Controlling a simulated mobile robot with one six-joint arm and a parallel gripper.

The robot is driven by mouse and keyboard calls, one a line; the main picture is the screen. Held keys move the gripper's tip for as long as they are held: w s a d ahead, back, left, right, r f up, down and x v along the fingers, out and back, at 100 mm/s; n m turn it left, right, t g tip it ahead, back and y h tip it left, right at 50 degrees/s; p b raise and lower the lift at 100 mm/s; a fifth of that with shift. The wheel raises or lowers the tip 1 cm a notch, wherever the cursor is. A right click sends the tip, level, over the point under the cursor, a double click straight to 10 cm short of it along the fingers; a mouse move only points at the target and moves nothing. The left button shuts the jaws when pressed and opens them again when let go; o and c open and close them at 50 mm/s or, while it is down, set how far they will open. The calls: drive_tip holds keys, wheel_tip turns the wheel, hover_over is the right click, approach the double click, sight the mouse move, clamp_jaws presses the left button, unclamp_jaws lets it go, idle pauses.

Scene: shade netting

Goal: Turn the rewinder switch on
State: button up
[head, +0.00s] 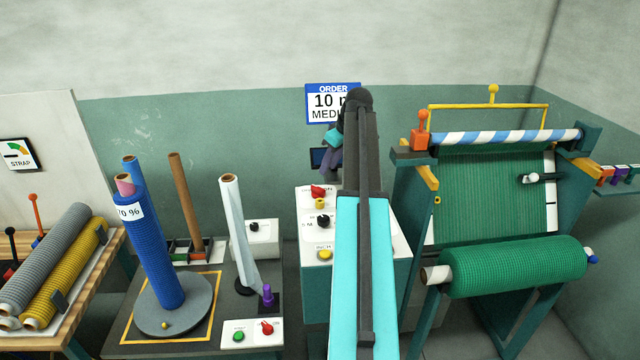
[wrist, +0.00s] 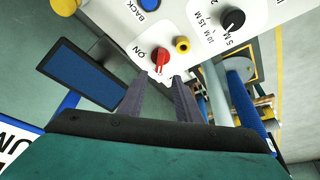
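The red rotary switch (head: 318,190) is at the top of the white control panel (head: 312,266), with a label ending in ON beside it. In the wrist view the red knob (wrist: 162,58) stands just beyond the fingertips, with ON printed to its left. I cannot tell which setting its pointer marks. My gripper (wrist: 160,79) has its two dark fingers apart and nothing between them. The knob lines up with the gap; I cannot tell whether a finger touches it.
Beside the switch are a yellow button (wrist: 182,44) and a black length selector (wrist: 232,20). A dark blue screen (wrist: 90,74) is close on the left of the fingers. A bench with a blue roll (head: 150,245) stands left; a frame with green netting (head: 515,268) stands right.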

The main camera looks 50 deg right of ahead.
sight(319, 187)
drive_tip(key=shift+p+x, duration=1.8)
drive_tip(key=shift+x, duration=3.5)
clamp_jaws()
